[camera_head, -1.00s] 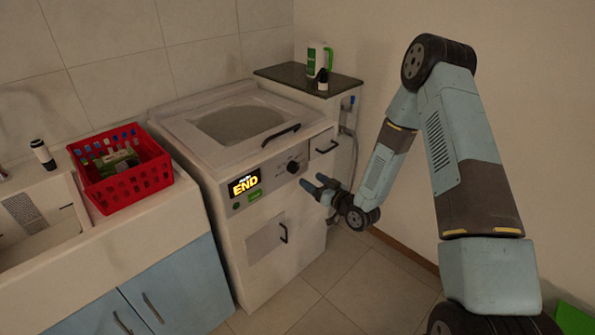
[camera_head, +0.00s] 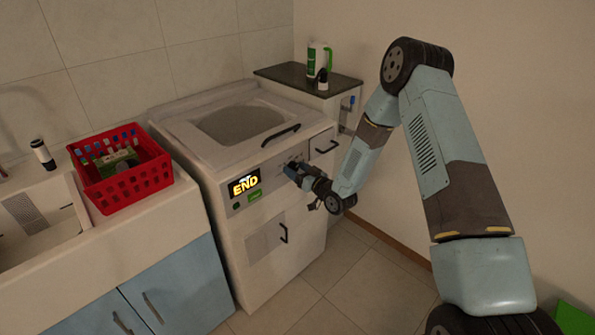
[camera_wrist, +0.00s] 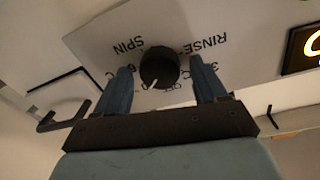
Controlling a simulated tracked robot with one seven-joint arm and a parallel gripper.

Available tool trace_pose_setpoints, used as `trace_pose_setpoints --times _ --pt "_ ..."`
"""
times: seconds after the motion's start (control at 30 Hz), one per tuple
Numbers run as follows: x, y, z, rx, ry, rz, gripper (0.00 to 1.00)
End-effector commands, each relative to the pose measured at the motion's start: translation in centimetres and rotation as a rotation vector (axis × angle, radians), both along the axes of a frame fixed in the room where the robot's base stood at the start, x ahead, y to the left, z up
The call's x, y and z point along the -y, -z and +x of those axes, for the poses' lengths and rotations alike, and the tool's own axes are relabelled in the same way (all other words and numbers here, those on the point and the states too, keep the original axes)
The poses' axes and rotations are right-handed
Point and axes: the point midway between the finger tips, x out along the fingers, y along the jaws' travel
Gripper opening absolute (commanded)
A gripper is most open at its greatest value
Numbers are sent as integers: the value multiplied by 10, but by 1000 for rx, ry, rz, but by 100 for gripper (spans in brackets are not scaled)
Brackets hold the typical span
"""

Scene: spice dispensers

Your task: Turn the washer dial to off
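The washer (camera_head: 215,205) stands in the corner with a lit END display (camera_head: 244,184) on its front panel. Its round black dial (camera_wrist: 159,66) shows in the wrist view, with SPIN and RINSE lettering upside down around it. The dial's white pointer faces down and slightly left in that view, near small lettering that is partly hard to read. My gripper (camera_wrist: 160,68) is open, one finger on each side of the dial; a gap shows on each side. In the head view my gripper (camera_head: 293,172) is at the panel and hides the dial.
A black lid handle (camera_head: 281,135) sticks out just above the dial. A lower door handle (camera_head: 284,233) is below. A red basket (camera_head: 125,183) stands on the counter at left. A dark-topped side cabinet (camera_head: 300,80) holds bottles. The floor in front is clear.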

Motion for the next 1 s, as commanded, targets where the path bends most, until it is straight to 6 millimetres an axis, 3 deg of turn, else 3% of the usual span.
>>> trace_pose_setpoints --times 0.07,0.53,1.0 --pt "0 0 0 0 0 0 63" --pt "1 0 0 0 1 0 18" --pt "1 0 0 88 1 -76 17"
